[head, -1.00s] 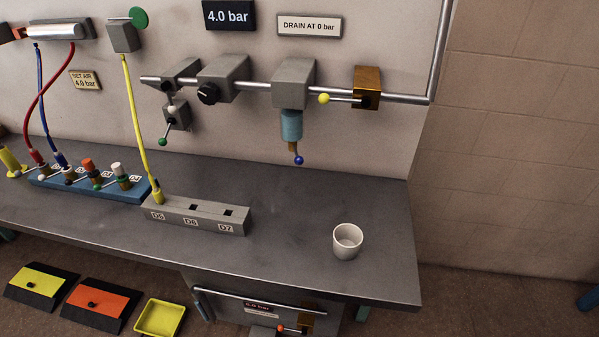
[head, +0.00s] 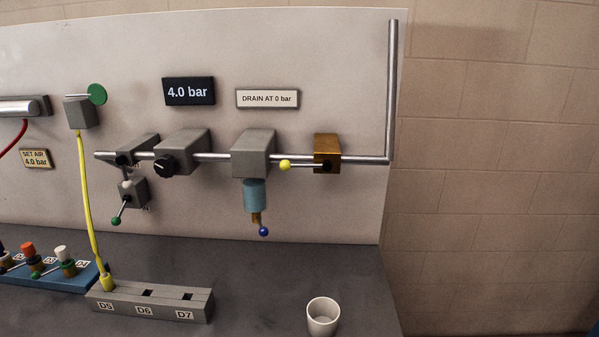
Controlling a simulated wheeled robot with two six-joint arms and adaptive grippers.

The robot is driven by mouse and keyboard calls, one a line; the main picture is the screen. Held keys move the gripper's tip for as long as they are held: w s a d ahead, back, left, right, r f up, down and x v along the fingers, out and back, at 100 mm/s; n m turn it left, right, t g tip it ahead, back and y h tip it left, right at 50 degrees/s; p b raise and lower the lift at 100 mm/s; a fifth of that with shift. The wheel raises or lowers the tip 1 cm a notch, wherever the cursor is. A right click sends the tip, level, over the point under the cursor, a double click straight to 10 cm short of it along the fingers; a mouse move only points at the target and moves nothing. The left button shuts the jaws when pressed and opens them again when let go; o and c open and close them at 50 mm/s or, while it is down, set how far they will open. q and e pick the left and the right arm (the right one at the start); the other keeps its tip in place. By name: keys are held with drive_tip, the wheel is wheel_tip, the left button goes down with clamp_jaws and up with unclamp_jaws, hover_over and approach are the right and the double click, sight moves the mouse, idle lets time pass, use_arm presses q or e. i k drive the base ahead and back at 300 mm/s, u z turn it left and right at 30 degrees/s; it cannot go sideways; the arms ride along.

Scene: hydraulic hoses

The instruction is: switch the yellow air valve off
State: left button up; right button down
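The yellow air valve is a brass-coloured block (head: 327,151) on the horizontal metal pipe at the right of the panel. Its lever with a yellow ball knob (head: 285,165) points left, lying along the pipe. The pressure display (head: 188,91) reads 4.0 bar. Neither of my grippers is in view.
Left of the valve hang a filter with a blue knob (head: 264,231), a regulator with a black knob (head: 163,162) and a green-knobbed valve (head: 116,221). A white cup (head: 323,316) stands on the bench below. A yellow hose (head: 90,200) runs down to the grey block (head: 150,299).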

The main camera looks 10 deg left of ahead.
sight(286, 166)
drive_tip(key=u, duration=0.45)
drive_tip(key=k, duration=0.95)
drive_tip(key=z, duration=1)
drive_tip(key=i, duration=0.5)
drive_tip(key=u, duration=0.05)
